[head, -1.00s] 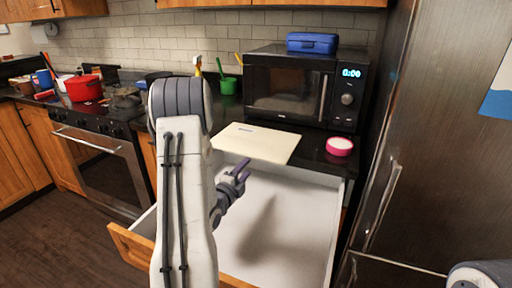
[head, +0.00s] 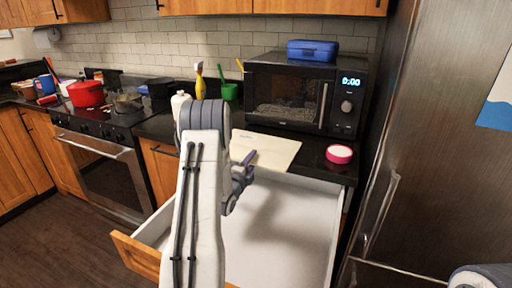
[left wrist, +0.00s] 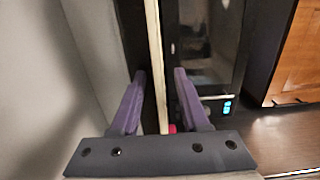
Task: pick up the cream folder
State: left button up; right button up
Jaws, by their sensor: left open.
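The cream folder (head: 276,151) lies flat on the dark counter in front of the microwave, its front edge by the open drawer. My arm hides its left part in the head view. My left gripper (head: 249,158) is at the folder's front edge. In the left wrist view the purple fingers (left wrist: 160,76) are open, and the folder (left wrist: 155,50) shows edge-on as a thin pale strip running between them, with gaps on both sides. My right gripper is out of view.
The empty white drawer (head: 285,220) stands open below the counter. The black microwave (head: 285,95) is behind the folder, with a blue case (head: 312,50) on top. A pink round container (head: 339,153) sits right of the folder. The fridge (head: 435,150) bounds the right side.

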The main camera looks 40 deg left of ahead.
pick_arm(q)
grip_shut()
dwell(1.4)
